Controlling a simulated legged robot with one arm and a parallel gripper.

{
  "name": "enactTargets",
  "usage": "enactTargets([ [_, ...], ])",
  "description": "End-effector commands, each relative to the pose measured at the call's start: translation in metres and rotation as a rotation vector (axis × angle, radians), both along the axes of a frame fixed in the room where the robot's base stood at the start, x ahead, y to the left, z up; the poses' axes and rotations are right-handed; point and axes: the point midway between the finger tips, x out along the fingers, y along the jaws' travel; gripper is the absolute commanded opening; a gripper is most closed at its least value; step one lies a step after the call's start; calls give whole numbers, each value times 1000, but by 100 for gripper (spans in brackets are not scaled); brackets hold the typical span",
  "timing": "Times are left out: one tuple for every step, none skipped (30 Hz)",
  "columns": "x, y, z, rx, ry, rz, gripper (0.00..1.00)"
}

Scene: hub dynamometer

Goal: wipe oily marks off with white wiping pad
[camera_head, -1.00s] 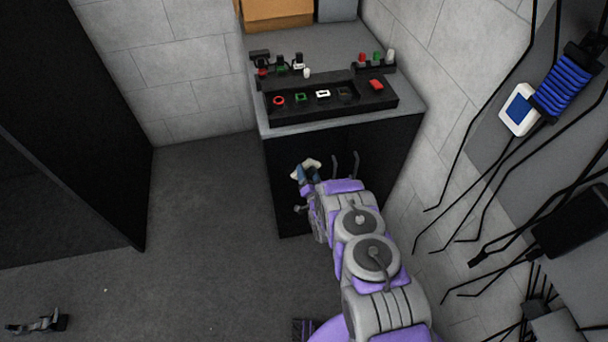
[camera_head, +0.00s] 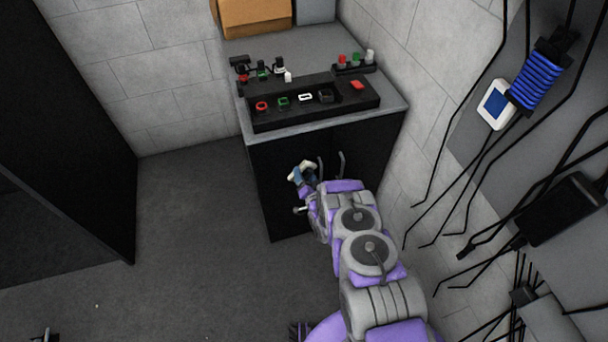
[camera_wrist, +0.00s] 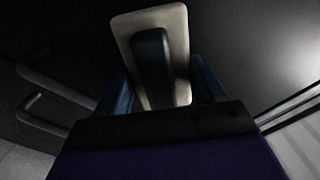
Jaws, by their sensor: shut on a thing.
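My gripper (camera_head: 303,174) is in front of the black cabinet's front face, below the countertop edge. It is shut on the white wiping pad, whose pale edge (camera_head: 303,165) shows at the fingertips in the head view. In the wrist view the pad (camera_wrist: 176,22) is a pale rectangular plate with a dark handle (camera_wrist: 152,66), held between my blue fingers (camera_wrist: 160,88). The pad is apart from the countertop. I cannot make out any oily marks in these frames.
The cabinet (camera_head: 275,195) has bar handles (camera_head: 341,164) near my gripper. On its grey top (camera_head: 290,52) stand a black tray (camera_head: 262,121) with small coloured parts, a cardboard box (camera_head: 255,14) and small fittings. Black cables and a blue coil (camera_head: 541,82) are at right. Open floor (camera_head: 190,235) is at left.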

Motion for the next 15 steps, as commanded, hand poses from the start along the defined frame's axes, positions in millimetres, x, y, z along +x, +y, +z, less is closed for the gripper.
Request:
enactTargets([
  [-3, -1, 1, -1, 2, -1, 45],
  [-5, -2, 1, -1, 2, -1, 45],
  [-8, -3, 1, -1, 2, -1, 45],
  [-11, -4, 1, 0, 2, -1, 45],
  [-13, -4, 2, 1, 2, -2, 45],
  [-17, -5, 2, 1, 1, -1, 45],
  [-20, -6, 2, 1, 1, -1, 45],
  [-23, -7, 2, 1, 1, -1, 45],
  [-26, -8, 1, 0, 3, 0, 45],
  [-29, -8, 1, 0, 4, 0, 45],
  [-32, -9, 1, 0, 5, 0, 45],
  [-35, -10, 0, -1, 6, 0, 45],
  [-38, -11, 1, -1, 6, 0, 45],
  [-41, -12, 1, 0, 5, 0, 45],
  [-44, -13, 1, 0, 4, -1, 45],
])
